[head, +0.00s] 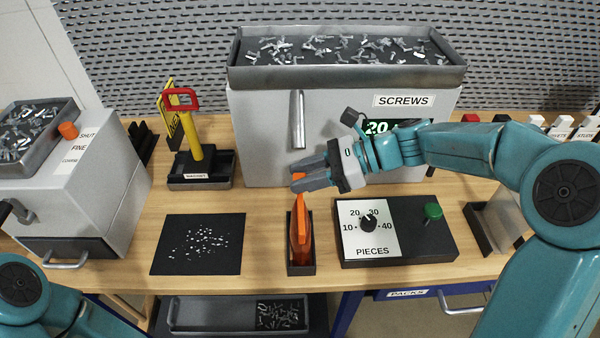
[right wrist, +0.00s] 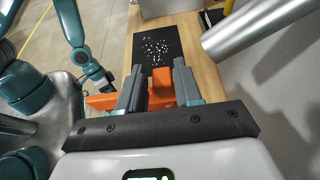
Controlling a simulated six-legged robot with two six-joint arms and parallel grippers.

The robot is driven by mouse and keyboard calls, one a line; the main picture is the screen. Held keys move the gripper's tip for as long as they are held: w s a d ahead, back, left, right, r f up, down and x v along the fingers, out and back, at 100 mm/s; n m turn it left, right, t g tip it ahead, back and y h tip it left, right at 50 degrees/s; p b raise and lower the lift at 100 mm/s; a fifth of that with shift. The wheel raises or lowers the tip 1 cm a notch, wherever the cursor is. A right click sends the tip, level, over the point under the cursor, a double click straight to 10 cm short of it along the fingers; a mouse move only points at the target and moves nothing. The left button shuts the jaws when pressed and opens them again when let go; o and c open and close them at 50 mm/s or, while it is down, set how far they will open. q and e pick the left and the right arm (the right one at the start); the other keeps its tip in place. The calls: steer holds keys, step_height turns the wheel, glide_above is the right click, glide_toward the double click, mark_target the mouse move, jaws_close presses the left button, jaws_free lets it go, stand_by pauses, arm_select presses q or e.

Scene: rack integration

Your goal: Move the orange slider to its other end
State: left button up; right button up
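An orange knob (head: 68,130), the slider, sits on the grey box (head: 110,185) at the left. It stands beside the SHUT label, with FINE and COARSE printed nearer me. My right gripper (head: 303,171) is far to its right, above an orange tool (head: 301,235) that stands in a narrow black holder. Orange shows between its fingers (right wrist: 160,88) in the right wrist view; I cannot tell whether they press on it. My left gripper is outside the head view. In the right wrist view the end of my left arm (right wrist: 97,72) shows small, its fingers unclear.
A tray of screws (head: 40,135) tops the grey box. A yellow tool with a red handle (head: 190,125) stands behind the black mat (head: 165,260) with small pieces. The screws dispenser (head: 260,130) stands at the back, the PIECES dial box (head: 425,225) at the right.

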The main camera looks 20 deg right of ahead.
steer(key=shift+w+a+f, duration=0.3)
steer(key=shift+w+a, duration=0.05)
steer(key=shift+a, duration=0.2)
steer(key=shift+s+d+r, duration=0.1)
steer(key=shift+s, duration=0.15)
steer(key=shift+w, duration=0.2)
jaws_close()
steer(key=shift+s, duration=0.15)
